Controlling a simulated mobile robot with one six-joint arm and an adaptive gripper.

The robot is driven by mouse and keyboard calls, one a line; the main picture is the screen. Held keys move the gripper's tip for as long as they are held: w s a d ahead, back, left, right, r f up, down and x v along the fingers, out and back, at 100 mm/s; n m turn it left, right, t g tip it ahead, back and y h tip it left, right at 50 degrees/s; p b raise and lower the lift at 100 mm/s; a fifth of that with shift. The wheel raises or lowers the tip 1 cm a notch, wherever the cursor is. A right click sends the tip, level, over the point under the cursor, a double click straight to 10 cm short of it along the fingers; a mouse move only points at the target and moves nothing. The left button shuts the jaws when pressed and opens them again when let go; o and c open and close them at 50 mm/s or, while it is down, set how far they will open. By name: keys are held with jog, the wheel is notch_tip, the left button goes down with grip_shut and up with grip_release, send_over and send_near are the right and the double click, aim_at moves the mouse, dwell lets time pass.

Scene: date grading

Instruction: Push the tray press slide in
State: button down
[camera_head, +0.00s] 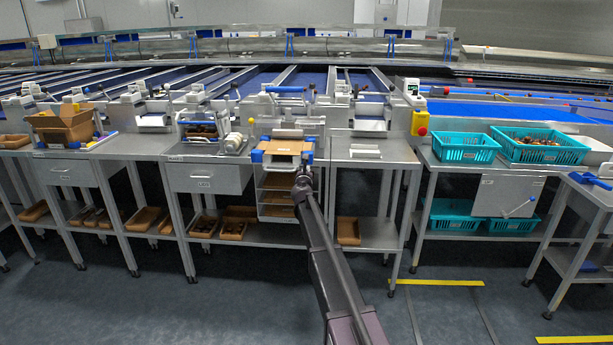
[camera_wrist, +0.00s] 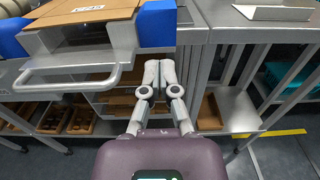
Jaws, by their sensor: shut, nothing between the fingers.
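The tray press slide (camera_head: 284,158) is on the bench at centre in the head view, a pale grey unit with blue corner blocks and a brown cardboard piece on top. In the wrist view its front (camera_wrist: 121,36) fills the upper left, with a pale bar handle (camera_wrist: 70,84) standing out from it. My gripper (camera_wrist: 158,72) is shut and empty, its fingertips just below the right blue block and right of the handle. In the head view my gripper (camera_head: 303,178) is in front of the press's right side. I cannot tell whether it touches.
Under the press are shelves (camera_head: 276,197) with brown trays. To the right lies a metal bench top (camera_head: 372,152) with a small plate. Left is a drawer (camera_head: 207,178). Teal crates (camera_head: 466,147) stand further right. The floor in front is open.

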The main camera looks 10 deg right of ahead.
jog(key=shift+x, duration=2.6)
jog(key=x, duration=0.9)
jog(key=shift+f, duration=0.1)
jog(key=shift+s+a, duration=0.1)
jog(key=shift+s, duration=0.05)
jog(key=v, duration=1.3)
jog(key=shift+s, duration=0.35)
jog(key=shift+a, duration=0.2)
